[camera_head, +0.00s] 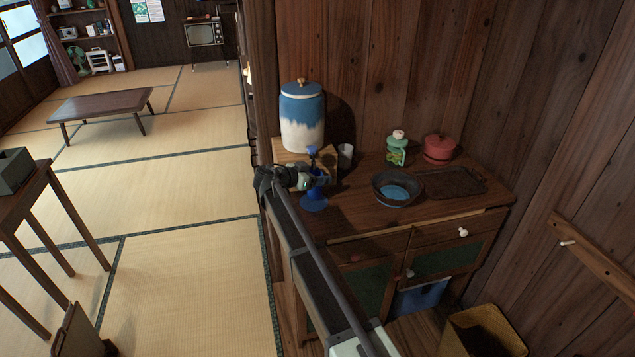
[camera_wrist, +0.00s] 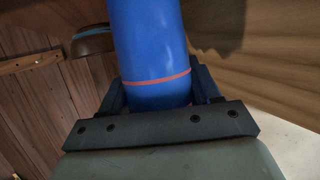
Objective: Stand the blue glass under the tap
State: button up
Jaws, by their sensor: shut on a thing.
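The blue glass (camera_wrist: 152,45), a blue cylinder with a thin orange band, stands out from between the jaws in the wrist view. My gripper (camera_wrist: 155,98) is shut on it. In the head view my gripper (camera_head: 304,181) is at the left end of the counter, just in front of the dispenser's wooden stand. Blue shows at and below the jaws there, partly hidden; I cannot tell whether the glass touches the counter. The tap (camera_head: 312,151) is blue and sits low on the front of the blue-and-white dispenser (camera_head: 302,118), just above my gripper.
On the counter (camera_head: 345,215) are a grey cup (camera_head: 346,155), a dark bowl (camera_head: 397,190) with a blue inside, a green figure-like jar (camera_head: 396,152), a red pot (camera_head: 438,148) and a dark tray (camera_head: 460,181). The counter front between my gripper and the bowl is clear.

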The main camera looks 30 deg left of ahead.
jog(key=shift+f, duration=1.2)
jog(key=o, duration=1.2)
jog(key=shift+f, duration=0.1)
jog(key=shift+s, duration=0.15)
jog(key=v, duration=1.2)
jog(key=shift+a, duration=0.1)
